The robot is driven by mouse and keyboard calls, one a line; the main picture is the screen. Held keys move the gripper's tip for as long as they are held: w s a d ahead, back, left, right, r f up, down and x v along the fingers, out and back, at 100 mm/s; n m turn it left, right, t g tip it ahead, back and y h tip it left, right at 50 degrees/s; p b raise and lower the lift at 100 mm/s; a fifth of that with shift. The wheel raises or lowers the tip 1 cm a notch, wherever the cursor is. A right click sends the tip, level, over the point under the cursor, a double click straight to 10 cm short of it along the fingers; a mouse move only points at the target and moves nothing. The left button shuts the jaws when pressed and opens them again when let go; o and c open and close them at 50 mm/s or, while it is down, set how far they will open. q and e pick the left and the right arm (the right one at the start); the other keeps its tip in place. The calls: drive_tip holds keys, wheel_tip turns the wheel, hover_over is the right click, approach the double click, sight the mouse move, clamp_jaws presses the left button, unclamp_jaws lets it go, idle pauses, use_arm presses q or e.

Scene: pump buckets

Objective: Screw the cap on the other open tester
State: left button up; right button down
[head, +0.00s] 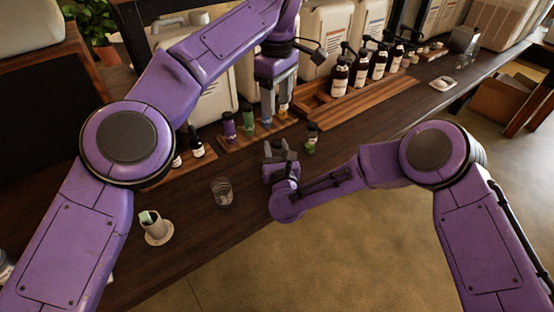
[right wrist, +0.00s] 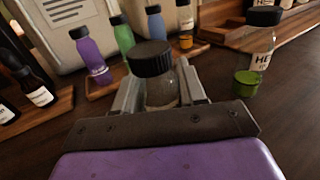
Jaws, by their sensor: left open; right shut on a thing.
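My right gripper (head: 280,150) is low over the dark counter, shut on a clear bottle (right wrist: 160,92) with a ribbed black cap (right wrist: 151,57). The cap sits on top of this bottle; how tightly, I cannot tell. My left gripper (head: 280,108) is open, pointing down by the back row of testers. That row has a purple tester (right wrist: 88,57), a green tester (right wrist: 123,38), a blue tester (right wrist: 155,24) and an amber tester (right wrist: 186,28). Another tester (right wrist: 262,50) with a black top and green lower part stands right of my right gripper; it shows in the head view (head: 311,142).
A wooden tray (head: 232,142) holds the back testers. Labelled pump bottles (head: 340,77) stand on a wooden rack behind right. The counter's right part is mostly clear.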

drive_tip(key=c, duration=0.6)
unclamp_jaws()
drive_tip(key=shift+o, duration=0.2)
drive_tip(key=s, duration=0.3)
drive_tip(key=s+d+b, duration=0.1)
drive_tip(key=s, duration=0.6)
drive_tip(key=shift+s+d+f+b, duration=0.1)
drive_tip(key=shift+s+d+b, duration=0.1)
drive_tip(key=shift+d+b, duration=0.15)
